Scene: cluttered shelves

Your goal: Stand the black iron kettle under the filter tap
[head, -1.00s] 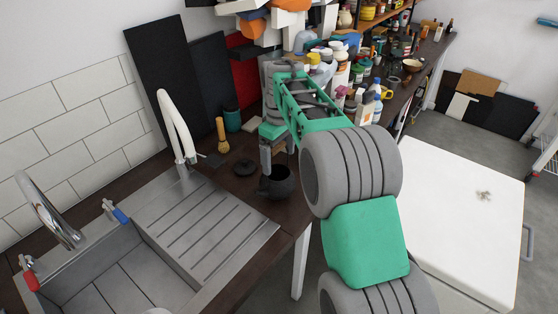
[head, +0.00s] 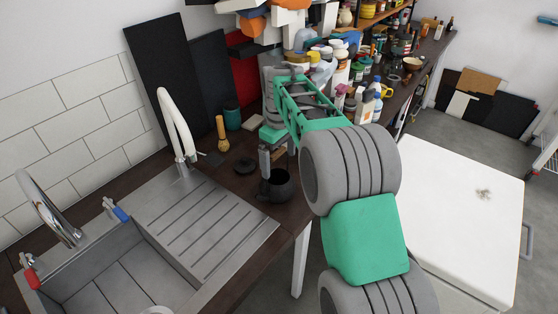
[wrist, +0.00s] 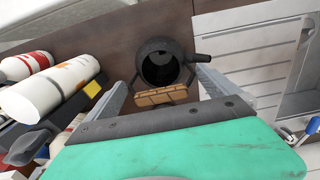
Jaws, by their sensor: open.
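The black kettle (head: 278,187) stands upright on the dark counter, just right of the sink's drainer. Contact cannot be told.
A chrome tap (head: 48,208) stands at the sink (head: 92,243), left of the ridged drainer (head: 200,235). Bottles crowd the right. A wooden piece (wrist: 161,97) shows between my fingers.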

